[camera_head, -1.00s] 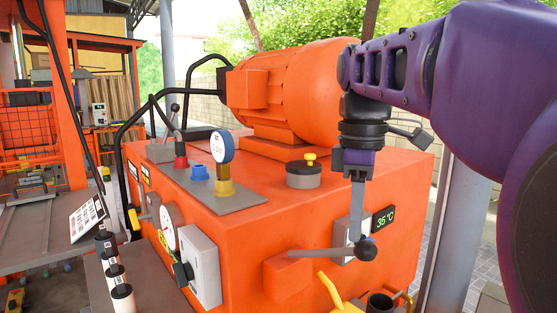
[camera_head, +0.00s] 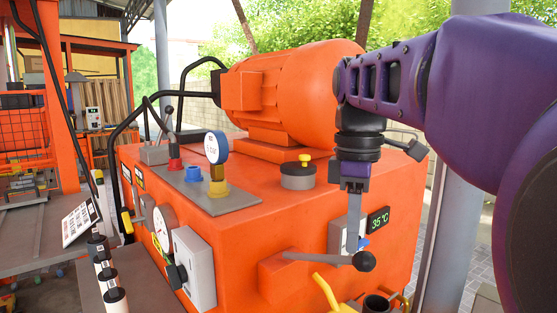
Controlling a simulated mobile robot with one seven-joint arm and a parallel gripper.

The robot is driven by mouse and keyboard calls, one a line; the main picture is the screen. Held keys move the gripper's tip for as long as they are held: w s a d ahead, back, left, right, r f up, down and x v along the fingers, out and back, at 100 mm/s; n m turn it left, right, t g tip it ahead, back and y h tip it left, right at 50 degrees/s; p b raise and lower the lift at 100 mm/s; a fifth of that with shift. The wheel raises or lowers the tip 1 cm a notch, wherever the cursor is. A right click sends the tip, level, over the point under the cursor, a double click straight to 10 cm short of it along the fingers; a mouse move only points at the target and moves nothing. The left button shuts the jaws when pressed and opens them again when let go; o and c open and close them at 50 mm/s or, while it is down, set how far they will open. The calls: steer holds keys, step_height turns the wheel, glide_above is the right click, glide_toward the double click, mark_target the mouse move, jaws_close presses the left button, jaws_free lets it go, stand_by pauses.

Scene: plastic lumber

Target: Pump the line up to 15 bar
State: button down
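A hand pump lever (camera_head: 318,258) with a dark ball knob (camera_head: 364,261) sticks out from an orange block (camera_head: 286,278) on the front of the orange power unit (camera_head: 240,240). The lever points right and slopes slightly down. My gripper (camera_head: 354,250) points straight down with its fingertips at the knob end. I see its fingers edge-on, so their gap and any grip on the knob are hidden. A blue-rimmed gauge (camera_head: 216,147) stands on a yellow base on top of the unit; its small figures are too small to read.
A round dial (camera_head: 161,227) and a grey switch box (camera_head: 194,265) sit on the left face. A temperature display (camera_head: 378,220) reads about 35 °C. A yellow-topped cap (camera_head: 304,160) and an orange motor (camera_head: 290,92) are on top. A yellow handle (camera_head: 328,292) stands just below the lever.

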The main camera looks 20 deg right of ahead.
steer(key=shift+s+f, duration=0.1)
steer(key=shift+s, duration=0.35)
steer(key=w+a+r+p, duration=0.1)
steer(key=w+r+p, duration=0.1)
steer(key=r+p, duration=0.3)
steer(key=w+a+r+p, duration=0.1)
steer(key=w+r+p, duration=0.2)
steer(key=r, duration=0.7)
steer(key=shift+w+p, duration=0.35)
steer(key=shift+p, duration=0.75)
